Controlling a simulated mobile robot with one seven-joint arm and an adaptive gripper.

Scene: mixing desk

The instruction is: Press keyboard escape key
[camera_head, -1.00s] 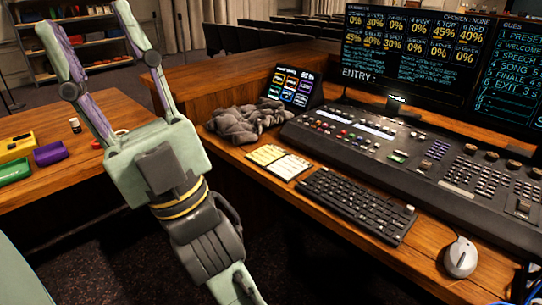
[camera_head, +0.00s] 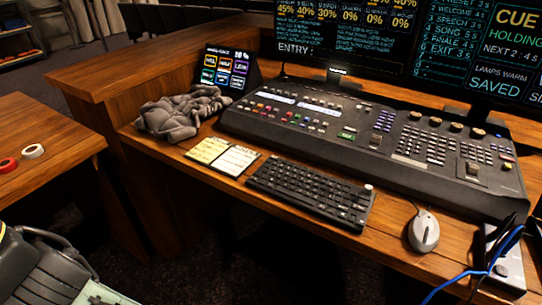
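The black keyboard (camera_head: 308,193) lies on the wooden desk in the head view, just below the mixing console and left of the mouse. Its keys are too small to read, so I cannot pick out the escape key by its label. A small pale knob or key shows at its upper right corner. Nothing covers the keyboard. My gripper is out of view. Only grey and pale green parts of my own body show at the bottom left corner, well away from the keyboard.
A notepad (camera_head: 238,161) lies left of the keyboard and a mouse (camera_head: 424,231) right of it. A crumpled grey cloth (camera_head: 182,113), a small tablet screen (camera_head: 226,70), the console (camera_head: 375,140) and monitors stand behind. A blue cable (camera_head: 470,272) runs at the lower right.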

